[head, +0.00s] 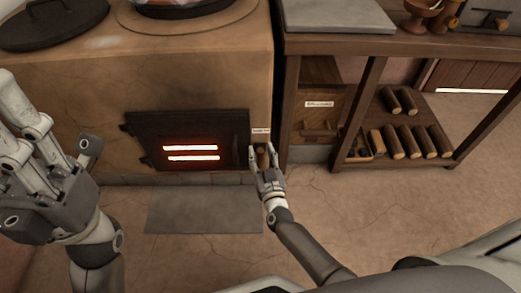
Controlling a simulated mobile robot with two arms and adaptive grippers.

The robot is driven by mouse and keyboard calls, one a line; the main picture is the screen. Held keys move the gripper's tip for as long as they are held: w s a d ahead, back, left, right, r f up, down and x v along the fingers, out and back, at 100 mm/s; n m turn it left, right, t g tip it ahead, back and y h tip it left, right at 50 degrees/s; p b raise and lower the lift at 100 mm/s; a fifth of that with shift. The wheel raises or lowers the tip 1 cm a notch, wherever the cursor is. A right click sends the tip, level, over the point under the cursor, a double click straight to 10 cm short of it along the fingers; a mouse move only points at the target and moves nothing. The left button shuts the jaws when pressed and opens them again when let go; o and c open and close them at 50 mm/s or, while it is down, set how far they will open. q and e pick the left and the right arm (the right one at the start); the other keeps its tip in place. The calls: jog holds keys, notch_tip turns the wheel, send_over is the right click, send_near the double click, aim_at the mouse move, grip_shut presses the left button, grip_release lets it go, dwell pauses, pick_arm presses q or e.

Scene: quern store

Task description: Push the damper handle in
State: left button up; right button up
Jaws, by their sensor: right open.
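The damper handle (261,152) is a small brown knob on the front of the clay stove, just right of the dark fire door, under a small white label (261,131). My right gripper (267,153) is open at the handle, its fingers pointing towards the stove front. The handle shows between its fingertips; I cannot tell whether they touch it. My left gripper (30,130) is large and close at the left edge, away from the handle. Its fingertips do not show clearly enough to tell if it is open.
The dark fire door (190,142) has two glowing slots. A grey floor plate (200,210) lies before the stove (90,90). Right of it stands a wooden bench (400,46) with a labelled drawer (318,118) and a low shelf of logs (405,140). The floor in front is clear.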

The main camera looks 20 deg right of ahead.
jog(key=s, duration=1)
jog(key=shift+a, duration=0.4)
jog(key=shift+r, duration=0.15)
